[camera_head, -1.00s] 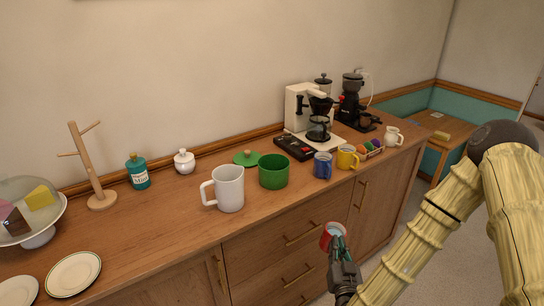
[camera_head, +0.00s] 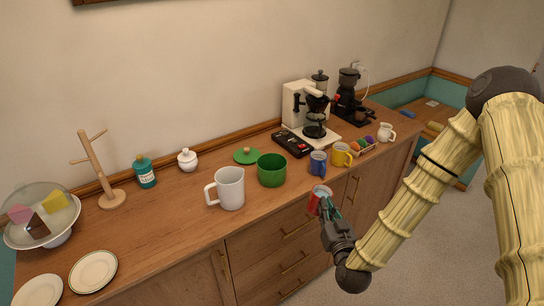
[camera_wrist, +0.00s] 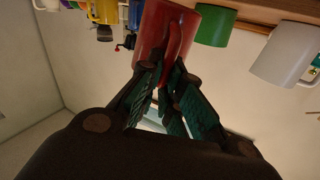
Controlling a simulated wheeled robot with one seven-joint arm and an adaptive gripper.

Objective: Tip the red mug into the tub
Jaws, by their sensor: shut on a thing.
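The red mug (camera_head: 316,199) is held in front of the sideboard's front edge, with its mouth facing up in the head view. My gripper (camera_head: 327,209) is shut on it; in the wrist view the dark green fingers (camera_wrist: 170,85) close at the handle side of the red mug (camera_wrist: 163,38). I cannot tell what is inside the mug. The open green tub (camera_head: 271,171) stands on the sideboard, up and left of the mug and apart from it. It also shows in the wrist view (camera_wrist: 215,26).
A white jug (camera_head: 229,189) stands left of the tub. A blue mug (camera_head: 318,163) and a yellow mug (camera_head: 341,155) stand to its right. A green lid (camera_head: 246,156) and a black device (camera_head: 292,144) lie behind.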

